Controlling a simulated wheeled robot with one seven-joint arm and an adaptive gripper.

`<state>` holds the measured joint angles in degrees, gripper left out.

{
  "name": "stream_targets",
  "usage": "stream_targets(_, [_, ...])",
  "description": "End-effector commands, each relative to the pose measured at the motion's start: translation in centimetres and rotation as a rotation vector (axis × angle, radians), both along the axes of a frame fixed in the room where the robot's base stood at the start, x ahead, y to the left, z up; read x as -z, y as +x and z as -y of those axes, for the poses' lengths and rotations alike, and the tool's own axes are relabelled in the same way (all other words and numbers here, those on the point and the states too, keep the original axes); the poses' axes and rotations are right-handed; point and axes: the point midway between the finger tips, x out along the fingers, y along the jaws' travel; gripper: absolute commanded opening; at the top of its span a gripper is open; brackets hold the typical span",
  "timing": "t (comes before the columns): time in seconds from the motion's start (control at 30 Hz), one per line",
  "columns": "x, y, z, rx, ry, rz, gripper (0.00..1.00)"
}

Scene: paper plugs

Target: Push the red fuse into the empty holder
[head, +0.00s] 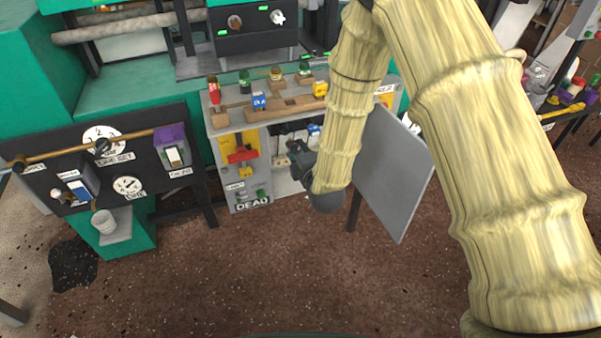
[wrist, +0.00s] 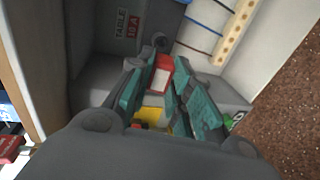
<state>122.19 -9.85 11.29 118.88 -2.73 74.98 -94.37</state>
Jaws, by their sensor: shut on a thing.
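The red fuse (wrist: 163,63), a small red block with a pale face, sits between the teal fingertips of my gripper (wrist: 160,76) in the wrist view. My gripper is shut on it. In the head view my gripper (head: 298,158) reaches into the open bay of the grey cabinet, and the fuse cannot be made out there.
The grey cabinet door (head: 396,172) stands open right of my gripper. Coloured fuses, including a blue one (head: 259,101), stand on the cabinet top (head: 225,125). A red lever (head: 241,153) is left of the bay. Blue wires (wrist: 203,28) run beside a pale terminal strip (wrist: 236,32).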

Motion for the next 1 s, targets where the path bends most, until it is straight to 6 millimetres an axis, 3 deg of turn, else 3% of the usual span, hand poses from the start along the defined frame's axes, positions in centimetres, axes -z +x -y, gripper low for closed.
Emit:
stream_targets(0.03, [1.4, 0.0, 0.1, -0.001, 0.009, 0.022, 0.00])
stream_targets(0.3, [2.6, -0.4, 0.5, -0.004, 0.044, 0.130, 0.00])
stream_targets(1.0, [2.5, -1.0, 0.9, -0.002, 0.066, 0.198, 0.00])
